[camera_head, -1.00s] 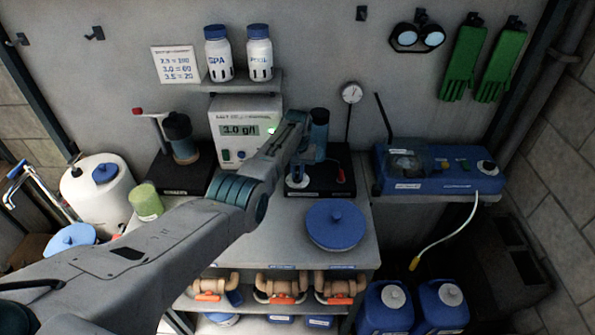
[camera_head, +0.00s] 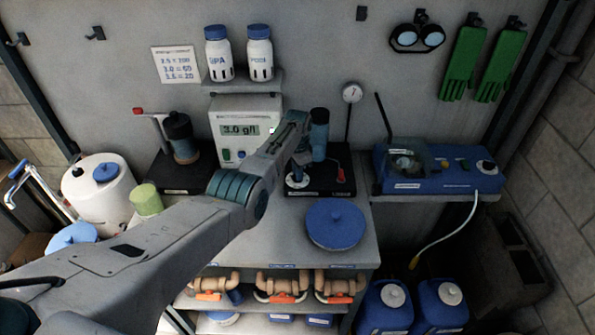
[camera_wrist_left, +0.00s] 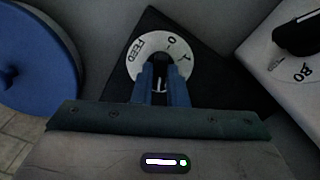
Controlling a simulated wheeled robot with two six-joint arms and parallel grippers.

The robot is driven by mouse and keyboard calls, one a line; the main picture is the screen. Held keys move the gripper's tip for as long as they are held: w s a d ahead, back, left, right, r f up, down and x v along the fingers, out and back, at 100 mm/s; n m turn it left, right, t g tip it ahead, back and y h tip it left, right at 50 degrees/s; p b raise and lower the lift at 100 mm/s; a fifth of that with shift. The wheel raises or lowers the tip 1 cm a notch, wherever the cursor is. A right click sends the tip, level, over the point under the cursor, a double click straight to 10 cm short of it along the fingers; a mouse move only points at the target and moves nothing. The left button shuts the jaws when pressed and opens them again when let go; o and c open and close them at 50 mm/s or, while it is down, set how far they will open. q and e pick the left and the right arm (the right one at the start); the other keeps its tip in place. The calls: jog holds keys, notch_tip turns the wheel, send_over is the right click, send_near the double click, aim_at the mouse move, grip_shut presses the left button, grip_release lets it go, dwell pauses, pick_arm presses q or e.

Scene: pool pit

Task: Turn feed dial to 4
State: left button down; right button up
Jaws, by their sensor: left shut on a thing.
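The feed dial is a round white face (camera_wrist_left: 134,68) marked FEED, with a few other marks, on a black base. In the head view the white dial (camera_head: 297,181) shows at the front left of the black block, partly behind my left arm. My left gripper (camera_wrist_left: 160,68) is shut on the knob at the middle of the dial, its two blue fingers reaching over the lower face. The fingers cover the knob, its pointer and some marks, so I cannot read the setting. My right gripper is not in view.
Behind the arm a white meter (camera_head: 239,130) reads about 3.0 g/l. A round blue lid (camera_head: 335,224) lies on the bench in front of the dial. A red-tipped lever (camera_head: 340,174) is right of the dial. A blue device (camera_head: 437,172) stands at the right.

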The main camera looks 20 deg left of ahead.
pick_arm(q)
jog(key=m, duration=0.3)
jog(key=shift+w+r+m, duration=0.15)
jog(key=shift+r+m, duration=0.05)
jog(key=shift+m, duration=2)
jog(key=c, duration=1.5)
grip_release()
jog(key=shift+c, duration=0.2)
jog(key=shift+o, duration=0.5)
jog(key=shift+f, duration=0.1)
notch_tip(320, 180, up, 11)
jog(key=b, duration=0.1)
jog(key=shift+b, duration=0.35)
